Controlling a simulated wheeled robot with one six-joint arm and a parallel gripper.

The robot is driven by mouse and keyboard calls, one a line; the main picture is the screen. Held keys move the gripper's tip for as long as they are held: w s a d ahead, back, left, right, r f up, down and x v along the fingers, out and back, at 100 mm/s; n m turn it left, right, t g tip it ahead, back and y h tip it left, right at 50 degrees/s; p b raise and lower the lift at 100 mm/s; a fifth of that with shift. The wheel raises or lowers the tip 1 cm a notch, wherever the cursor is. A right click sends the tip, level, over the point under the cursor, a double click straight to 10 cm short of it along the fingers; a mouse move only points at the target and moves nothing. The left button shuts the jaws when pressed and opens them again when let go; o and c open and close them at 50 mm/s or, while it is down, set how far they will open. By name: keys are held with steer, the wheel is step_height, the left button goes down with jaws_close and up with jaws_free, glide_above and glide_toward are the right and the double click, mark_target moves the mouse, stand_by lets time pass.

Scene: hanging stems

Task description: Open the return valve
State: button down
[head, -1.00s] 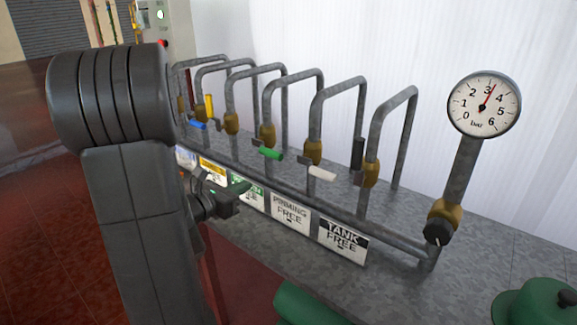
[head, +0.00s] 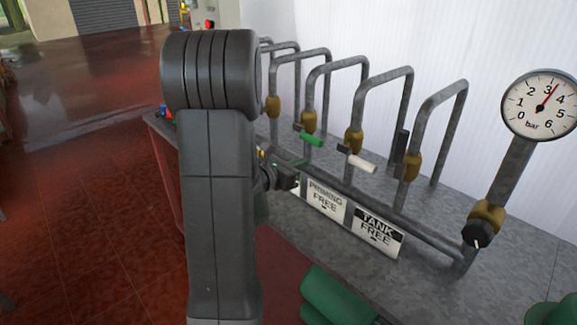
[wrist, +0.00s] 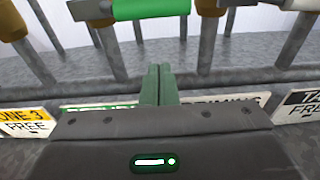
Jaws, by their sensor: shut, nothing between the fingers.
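The green-handled valve (head: 312,138) sits on one of the bent grey pipes in the head view. Its handle sticks out across the pipe. In the wrist view the green handle (wrist: 150,8) lies level at the top edge, partly cut off. A green-topped sign reading RETURN (wrist: 88,107) is below it, mostly hidden by my gripper. My gripper (wrist: 158,72) is shut and empty, its green fingers together below the handle and apart from it in the picture. In the head view my gripper (head: 296,166) is partly hidden behind my arm, low and left of the handle.
A white-handled valve (head: 361,163) and a black upright handle (head: 400,146) stand to the right. A pressure gauge (head: 540,103) reads just above 3 bar. Open red floor (head: 95,200) is at left.

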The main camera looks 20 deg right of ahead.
mark_target(307, 135)
steer(key=d+r+p, duration=0.1)
steer(key=w+d+r+p, duration=0.1)
steer(key=r, duration=0.1)
steer(key=shift+d+r, duration=0.15)
steer(key=shift+r, duration=0.05)
